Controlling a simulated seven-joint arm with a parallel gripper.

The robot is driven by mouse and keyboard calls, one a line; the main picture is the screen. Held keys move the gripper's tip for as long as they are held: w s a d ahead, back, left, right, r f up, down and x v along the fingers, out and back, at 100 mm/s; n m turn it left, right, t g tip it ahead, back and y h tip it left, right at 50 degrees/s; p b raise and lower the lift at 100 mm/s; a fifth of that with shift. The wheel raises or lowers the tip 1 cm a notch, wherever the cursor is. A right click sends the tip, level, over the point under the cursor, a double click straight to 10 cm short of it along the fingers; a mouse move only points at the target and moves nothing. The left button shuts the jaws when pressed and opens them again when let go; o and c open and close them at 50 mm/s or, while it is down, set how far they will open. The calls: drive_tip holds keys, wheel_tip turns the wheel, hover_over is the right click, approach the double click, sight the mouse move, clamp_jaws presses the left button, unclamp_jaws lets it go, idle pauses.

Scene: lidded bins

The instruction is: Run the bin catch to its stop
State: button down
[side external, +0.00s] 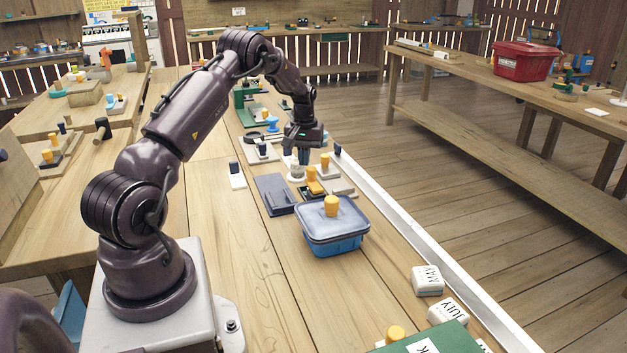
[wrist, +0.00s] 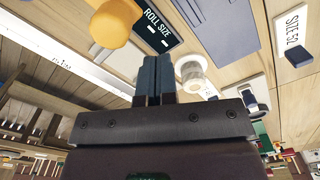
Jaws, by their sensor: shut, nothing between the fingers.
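A blue bin (side external: 335,246) with a grey-blue lid (side external: 350,222) stands on the bench, the lid seated on it. An orange knob (side external: 331,206) stands upright on the lid. I cannot tell which part is the catch. My gripper (side external: 304,160) points down above the bench, behind the bin and apart from it. In the wrist view its fingers (wrist: 153,75) are together with nothing between them. A larger-looking orange knob (wrist: 110,22) and a dark plate marked ROLL SIZE (wrist: 163,28) are near the fingertips. A pale, clear-walled cylinder (wrist: 194,76) is just right of them.
A flat grey-blue panel (side external: 275,194) lies left of the bin. Several small knobbed fixtures line the bench behind. White MAY (side external: 427,281) and JULY (side external: 447,312) blocks are in front. A pale rail (side external: 400,239) edges the bench. Bare wood lies left of the bin.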

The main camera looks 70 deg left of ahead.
drive_tip(key=shift+d, duration=0.4)
drive_tip(key=shift+d, duration=2.25)
drive_tip(key=shift+a, duration=0.8)
wheel_tip(320, 180, up, 7)
hover_over(311, 167)
drive_tip(key=a, duration=0.1)
drive_tip(key=shift+a, duration=0.15)
